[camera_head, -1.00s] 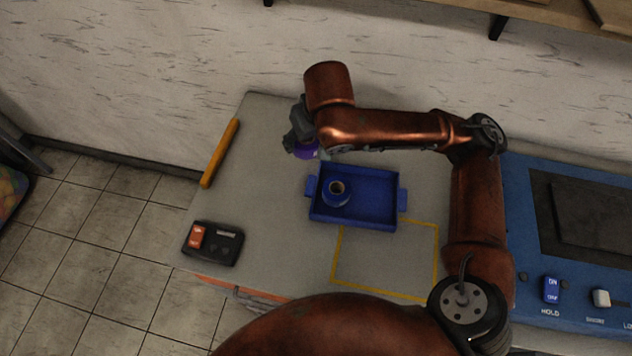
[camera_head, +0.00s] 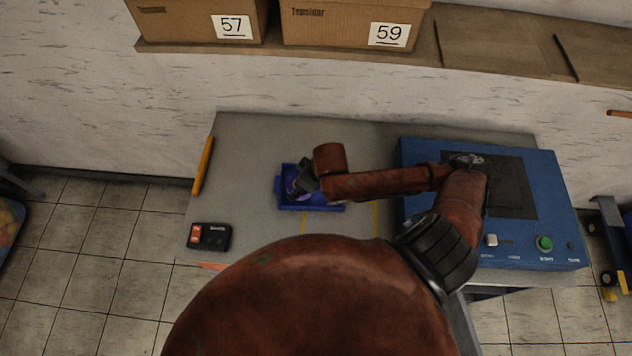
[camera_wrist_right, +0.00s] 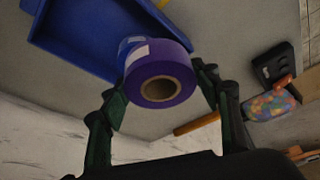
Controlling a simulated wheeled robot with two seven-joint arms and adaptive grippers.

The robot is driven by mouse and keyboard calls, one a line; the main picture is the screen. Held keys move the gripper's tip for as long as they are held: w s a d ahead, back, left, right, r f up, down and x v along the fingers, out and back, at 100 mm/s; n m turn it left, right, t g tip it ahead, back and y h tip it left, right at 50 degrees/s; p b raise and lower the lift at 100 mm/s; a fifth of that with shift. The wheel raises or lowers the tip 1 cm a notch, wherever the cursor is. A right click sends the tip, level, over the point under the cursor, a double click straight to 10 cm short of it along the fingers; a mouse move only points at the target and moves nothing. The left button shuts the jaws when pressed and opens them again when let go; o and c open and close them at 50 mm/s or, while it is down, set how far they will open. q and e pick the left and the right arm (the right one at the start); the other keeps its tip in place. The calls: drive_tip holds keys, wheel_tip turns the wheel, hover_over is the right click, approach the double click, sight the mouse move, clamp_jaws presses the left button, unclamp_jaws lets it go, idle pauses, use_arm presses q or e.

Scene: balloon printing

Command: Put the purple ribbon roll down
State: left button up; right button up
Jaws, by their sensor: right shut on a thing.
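The purple ribbon roll (camera_wrist_right: 178,58), with a brown core, is held between the fingers of my right gripper (camera_wrist_right: 163,75) in the right wrist view. In the head view my right gripper (camera_head: 303,186) is over the left part of the blue tray (camera_head: 310,207), and a bit of purple shows beside it. The tray also shows in the wrist view (camera_wrist_right: 75,45). A blue roll (camera_wrist_right: 128,44) shows partly behind the purple one. I cannot tell whether the purple roll touches the tray. My left gripper is out of view.
An orange-yellow stick (camera_head: 203,167) lies along the left edge. A blue machine (camera_head: 420,165) stands on the right. Boxes (camera_head: 350,25) sit on a shelf above.

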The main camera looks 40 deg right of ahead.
drive_tip(key=s+r+n+p, duration=0.1)
drive_tip(key=s+r+p, duration=0.1)
drive_tip(key=s+p, duration=0.55)
drive_tip(key=w+d+f+b, duration=0.1)
drive_tip(key=w+d+f, duration=0.1)
drive_tip(key=d+f, duration=0.1)
drive_tip(key=w+d+f+b, duration=0.2)
drive_tip(key=d+f, duration=0.1)
drive_tip(key=w+d+f+b, duration=0.1)
drive_tip(key=w+d+f, duration=0.1)
drive_tip(key=d+f, duration=0.1)
drive_tip(key=shift+w+d, duration=0.3)
drive_tip(key=shift+d, duration=0.2)
drive_tip(key=shift+w+d+f+y, duration=0.2)
drive_tip(key=shift+d+f+y, duration=0.05)
drive_tip(key=shift+f+y, duration=0.05)
wheel_tip(320, 180, down, 4)
drive_tip(key=shift+w+d+r+n, duration=0.1)
drive_tip(key=shift+d+r+n, duration=0.1)
drive_tip(key=shift+n, duration=0.1)
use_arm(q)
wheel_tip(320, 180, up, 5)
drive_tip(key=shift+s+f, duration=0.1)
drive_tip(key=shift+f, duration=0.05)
